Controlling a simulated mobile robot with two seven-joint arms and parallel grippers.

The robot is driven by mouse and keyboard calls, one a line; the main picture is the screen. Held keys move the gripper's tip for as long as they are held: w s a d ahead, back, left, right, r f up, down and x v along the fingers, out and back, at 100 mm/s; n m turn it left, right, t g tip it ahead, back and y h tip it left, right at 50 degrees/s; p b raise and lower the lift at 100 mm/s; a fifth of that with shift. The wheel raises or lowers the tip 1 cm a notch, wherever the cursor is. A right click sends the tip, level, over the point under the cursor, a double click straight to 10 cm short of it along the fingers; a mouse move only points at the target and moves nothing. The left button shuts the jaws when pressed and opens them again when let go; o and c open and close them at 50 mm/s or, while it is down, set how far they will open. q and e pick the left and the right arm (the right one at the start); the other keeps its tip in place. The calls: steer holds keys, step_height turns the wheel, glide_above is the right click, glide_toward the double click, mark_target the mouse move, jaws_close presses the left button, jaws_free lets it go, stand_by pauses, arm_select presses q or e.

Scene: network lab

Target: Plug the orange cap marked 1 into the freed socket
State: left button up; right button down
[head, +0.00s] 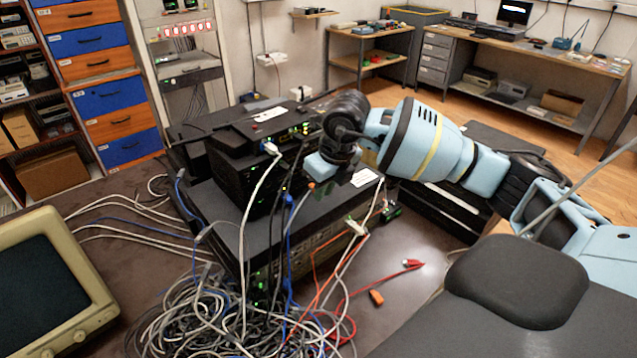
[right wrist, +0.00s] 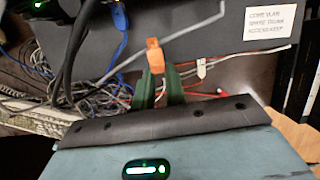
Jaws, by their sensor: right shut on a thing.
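My right gripper (head: 322,180) reaches in from the right, in front of the stacked network boxes. In the right wrist view its green fingers (right wrist: 158,90) are shut on an orange cap (right wrist: 154,55), which sticks out past the fingertips. A bit of orange (head: 311,186) shows at the gripper's tip in the head view. No number can be read on the cap. Another small orange piece (head: 376,297) lies on the table. The freed socket cannot be picked out; the fronts of the boxes are partly hidden by cables and my gripper. My left gripper is not in view.
The upper black box (head: 230,178) stands on a wider grey unit (head: 210,205). White and blue cables hang down its front into a tangled heap (head: 215,315). A red cable (head: 380,278) lies on the table, and an old monitor (head: 45,275) stands at the left.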

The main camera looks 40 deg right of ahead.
steer(key=shift+d+r, duration=0.1)
steer(key=shift+r, duration=0.05)
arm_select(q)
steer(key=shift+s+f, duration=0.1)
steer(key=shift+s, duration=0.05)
arm_select(e)
steer(key=shift+w, duration=0.15)
